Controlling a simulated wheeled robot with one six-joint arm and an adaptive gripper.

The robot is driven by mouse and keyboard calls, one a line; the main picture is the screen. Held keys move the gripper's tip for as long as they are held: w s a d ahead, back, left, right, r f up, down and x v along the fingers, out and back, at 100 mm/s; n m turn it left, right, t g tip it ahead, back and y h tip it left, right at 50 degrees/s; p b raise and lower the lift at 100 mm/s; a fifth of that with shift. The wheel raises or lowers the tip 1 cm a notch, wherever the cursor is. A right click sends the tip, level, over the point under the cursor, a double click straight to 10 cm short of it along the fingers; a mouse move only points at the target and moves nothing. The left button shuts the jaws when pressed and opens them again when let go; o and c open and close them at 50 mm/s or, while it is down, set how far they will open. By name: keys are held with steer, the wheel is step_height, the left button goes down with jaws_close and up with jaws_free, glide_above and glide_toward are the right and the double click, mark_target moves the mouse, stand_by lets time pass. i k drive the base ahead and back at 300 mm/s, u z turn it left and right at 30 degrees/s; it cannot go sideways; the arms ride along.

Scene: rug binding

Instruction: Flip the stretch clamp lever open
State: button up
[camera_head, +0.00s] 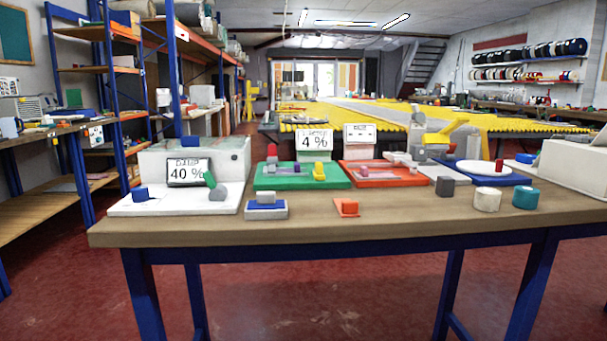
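No part is clearly marked as the stretch clamp, so I cannot tell for sure which piece is its lever. A small green lever-like piece (210,180) leans, tilted, above a grey round piece (218,193) on a white base plate (170,207) at the table's left. A yellow upright piece (319,171) stands on a green tray (270,181) in the middle. My gripper is not in view, and nothing is seen touching these pieces.
The wooden table (400,216) also holds a red-orange tray (400,181), a blue tray (520,179), a dark cube (446,186), a white cylinder (487,199) and a teal cylinder (525,197). Its front strip is mostly clear. Shelves (95,60) stand left; red floor lies in front.

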mark_target(272, 149)
steer(key=z, duration=0.05)
steer(key=k, duration=0.5)
steer(key=u, duration=1.9)
steer(key=i, duration=4.7)
steer(key=z, duration=4.2)
steer(key=i, duration=0.15)
steer(key=u, duration=0.05)
